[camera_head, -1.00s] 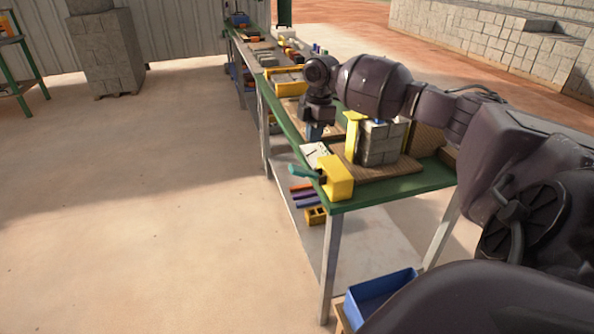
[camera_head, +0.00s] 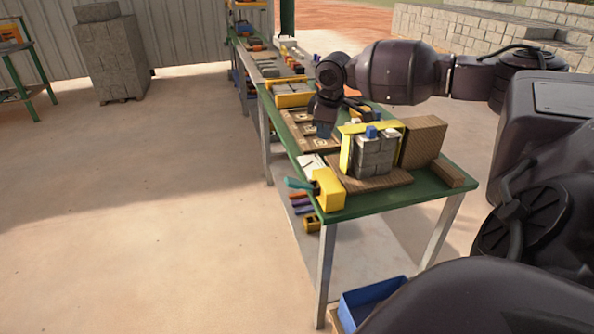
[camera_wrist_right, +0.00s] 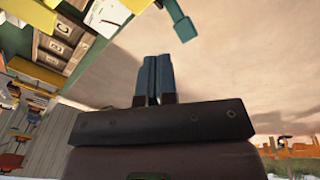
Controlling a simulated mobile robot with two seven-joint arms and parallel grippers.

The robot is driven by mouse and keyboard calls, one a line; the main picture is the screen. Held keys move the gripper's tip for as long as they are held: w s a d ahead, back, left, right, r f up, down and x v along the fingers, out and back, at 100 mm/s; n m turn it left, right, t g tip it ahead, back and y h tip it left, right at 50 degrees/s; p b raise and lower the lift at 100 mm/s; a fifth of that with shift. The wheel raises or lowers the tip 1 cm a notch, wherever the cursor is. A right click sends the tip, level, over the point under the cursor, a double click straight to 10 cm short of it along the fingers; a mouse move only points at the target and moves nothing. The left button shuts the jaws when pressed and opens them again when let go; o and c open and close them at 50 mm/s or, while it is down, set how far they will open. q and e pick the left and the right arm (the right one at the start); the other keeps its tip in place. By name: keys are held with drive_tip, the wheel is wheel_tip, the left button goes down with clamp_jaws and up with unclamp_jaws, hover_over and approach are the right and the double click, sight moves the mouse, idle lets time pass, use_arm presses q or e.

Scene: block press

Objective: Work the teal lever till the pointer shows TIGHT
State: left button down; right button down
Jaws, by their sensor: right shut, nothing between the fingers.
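The teal lever (camera_head: 299,183) sticks out to the left from a yellow housing (camera_head: 330,190) at the table's near left corner. In the right wrist view the teal lever (camera_wrist_right: 179,22) shows at the top, a little beyond the fingertips and apart from them. My right gripper (camera_head: 324,131) hangs over the table behind the yellow housing. Its blue fingers (camera_wrist_right: 153,78) are shut and empty. Grey blocks (camera_head: 374,157) stand in a yellow frame on a wooden board. I cannot make out a pointer or its reading. My left gripper is not in view.
A wooden block (camera_head: 423,142) stands right of the grey blocks. The green table edge (camera_head: 405,197) runs along the front. A blue bin (camera_head: 372,303) sits low below. The floor to the left is clear.

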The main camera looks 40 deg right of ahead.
drive_tip(key=shift+w+a+f+m+t+y, duration=0.15)
drive_tip(key=shift+w+a+m+t, duration=0.25)
drive_tip(key=shift+m, duration=1.45)
drive_tip(key=shift+w+a+m+t+y, duration=0.2)
drive_tip(key=shift+a+m, duration=0.45)
drive_tip(key=shift+m, duration=1.15)
drive_tip(key=shift+w+a+f+m+t+y, duration=0.15)
drive_tip(key=shift+a+m+t, duration=0.3)
drive_tip(key=shift+m, duration=1.4)
drive_tip(key=b, duration=0.3)
approach(292, 180)
drive_tip(key=x, duration=0.3)
drive_tip(key=d+x, duration=0.1)
drive_tip(key=x, duration=0.1)
drive_tip(key=shift+w+f, duration=0.2)
drive_tip(key=shift+w, duration=0.05)
drive_tip(key=shift+w+a+f, duration=0.15)
drive_tip(key=shift+a+f, duration=0.15)
drive_tip(key=shift+f, duration=0.25)
